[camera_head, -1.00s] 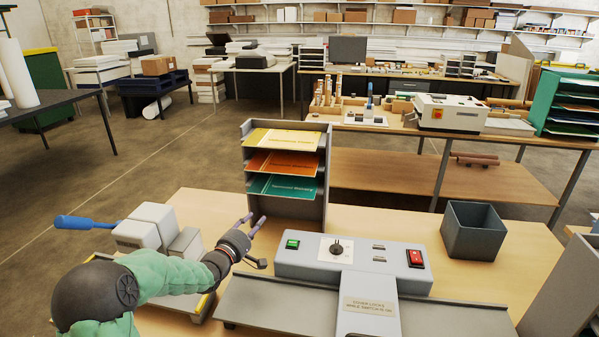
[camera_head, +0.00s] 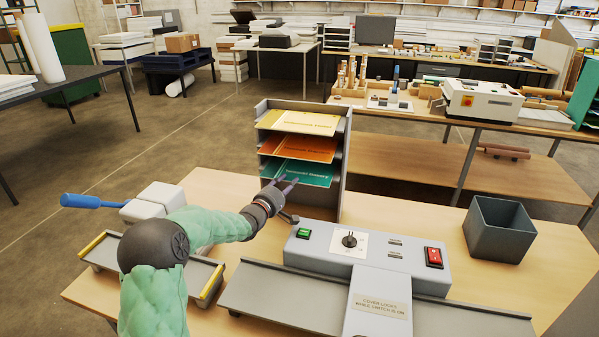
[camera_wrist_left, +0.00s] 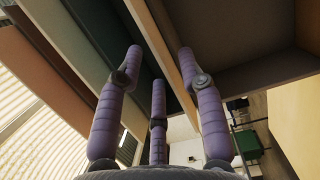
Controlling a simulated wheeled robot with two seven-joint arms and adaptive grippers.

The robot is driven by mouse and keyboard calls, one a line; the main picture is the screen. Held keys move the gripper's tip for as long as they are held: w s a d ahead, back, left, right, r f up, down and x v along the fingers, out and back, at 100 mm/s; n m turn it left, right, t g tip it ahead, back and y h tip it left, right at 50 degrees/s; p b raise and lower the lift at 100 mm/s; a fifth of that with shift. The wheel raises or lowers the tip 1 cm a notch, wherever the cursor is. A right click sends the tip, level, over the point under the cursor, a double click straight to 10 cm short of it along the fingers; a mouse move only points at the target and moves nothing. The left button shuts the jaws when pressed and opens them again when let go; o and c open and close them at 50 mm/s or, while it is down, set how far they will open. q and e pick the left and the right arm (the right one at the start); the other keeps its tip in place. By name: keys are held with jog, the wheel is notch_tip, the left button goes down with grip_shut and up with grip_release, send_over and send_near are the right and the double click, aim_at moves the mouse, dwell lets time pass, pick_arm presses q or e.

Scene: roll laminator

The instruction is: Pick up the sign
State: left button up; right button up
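Three signs lie on the shelves of a grey rack (camera_head: 345,160): a yellow one (camera_head: 305,121) on top, an orange one (camera_head: 300,147) in the middle and a teal one (camera_head: 300,171) at the bottom. My left gripper (camera_head: 287,184) is at the front of the rack, its fingers overlapping the near edge of the teal sign in the head view. In the left wrist view its purple fingers (camera_wrist_left: 160,65) are spread and hold nothing visible. I cannot tell whether they touch the sign. My right gripper is out of view.
The grey laminator (camera_head: 372,258) stands just right of my left arm, with a green button, a dial and a red switch. A dark open bin (camera_head: 499,230) stands at the right. A blue-handled device (camera_head: 95,202) is at the left. Bare table shows between rack and bin.

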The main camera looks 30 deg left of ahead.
aim_at(292, 178)
pick_arm(q)
jog(key=w, duration=0.3)
jog(key=shift+w+a+b, duration=0.15)
jog(key=shift+w+b, duration=0.15)
jog(key=shift+w, duration=0.1)
grip_shut()
